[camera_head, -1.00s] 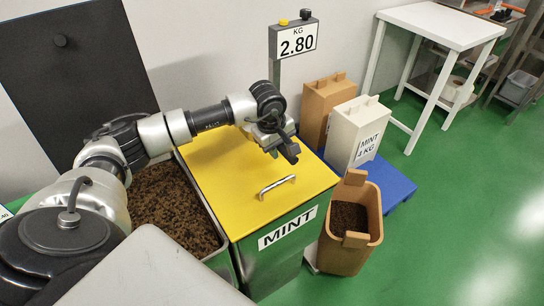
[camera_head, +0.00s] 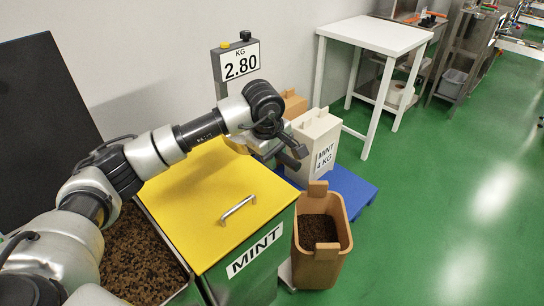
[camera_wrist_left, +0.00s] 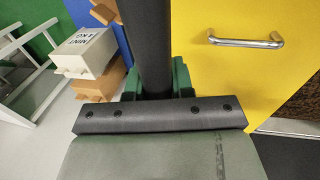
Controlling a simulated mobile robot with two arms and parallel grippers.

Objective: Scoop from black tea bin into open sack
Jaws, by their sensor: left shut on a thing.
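The black tea bin (camera_head: 184,296) stands open at the lower left, filled with dark brown loose tea; my left arm covers part of it. The open sack (camera_head: 330,262) is a tan upright container at the right, with dark tea inside. My left gripper (camera_head: 291,154) is above the right edge of the yellow MINT lid, up and left of the open sack. It is shut on a tool, seen in the left wrist view as a grey-green plate (camera_wrist_left: 150,158) with a dark bar, likely the scoop. Its contents cannot be seen. My right gripper is out of view.
The closed MINT bin (camera_head: 215,185) stands between the tea bin and the open sack. A scale display (camera_head: 240,65) reads 2.80 KG. A white MINT 4 KG sack (camera_head: 318,140) stands behind on a blue pallet (camera_head: 350,188). Green floor at the right is clear.

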